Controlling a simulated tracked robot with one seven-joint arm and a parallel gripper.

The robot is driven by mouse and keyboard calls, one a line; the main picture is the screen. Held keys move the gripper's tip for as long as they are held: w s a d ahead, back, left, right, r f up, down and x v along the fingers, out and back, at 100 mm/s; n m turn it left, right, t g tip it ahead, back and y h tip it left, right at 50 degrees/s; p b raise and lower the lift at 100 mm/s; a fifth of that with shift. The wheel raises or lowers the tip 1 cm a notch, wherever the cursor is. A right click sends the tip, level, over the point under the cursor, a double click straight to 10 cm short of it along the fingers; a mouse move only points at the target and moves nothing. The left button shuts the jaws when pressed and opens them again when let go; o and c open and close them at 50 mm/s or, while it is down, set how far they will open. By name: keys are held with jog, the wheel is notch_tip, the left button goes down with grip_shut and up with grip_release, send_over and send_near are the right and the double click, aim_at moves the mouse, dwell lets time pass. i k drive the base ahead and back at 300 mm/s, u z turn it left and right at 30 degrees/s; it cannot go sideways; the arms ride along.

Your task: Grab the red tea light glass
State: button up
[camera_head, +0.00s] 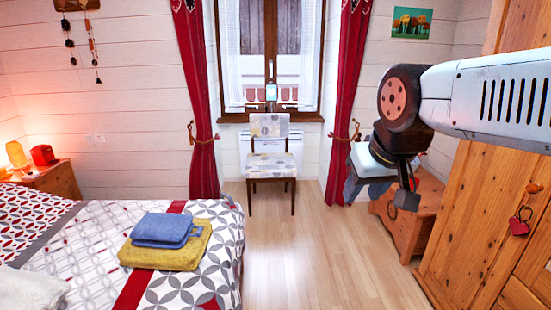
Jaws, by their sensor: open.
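A small red object (414,184), which looks like the red tea light glass, shows at the right, just beside my gripper (406,198). My gripper hides part of it. My gripper points down in front of the low wooden chest (432,207) and is open. It overlaps the red object in this view, and I cannot tell whether they touch. The gap between the fingers is hard to make out.
A light cushion-like item (370,160) is by the chest. A wooden wardrobe (480,220) stands close on the right. The bed (90,270), with folded blue (163,229) and yellow towels (165,260), fills the left. A chair (270,165) stands by the window. The middle floor is clear.

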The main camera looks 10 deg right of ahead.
aim_at(418, 180)
jog(key=z, duration=0.1)
jog(key=i, duration=1.1)
jog(key=z, duration=0.4)
jog(key=i, duration=1.1)
jog(key=z, duration=0.6)
jog(key=i, duration=1.65)
jog(key=z, duration=0.4)
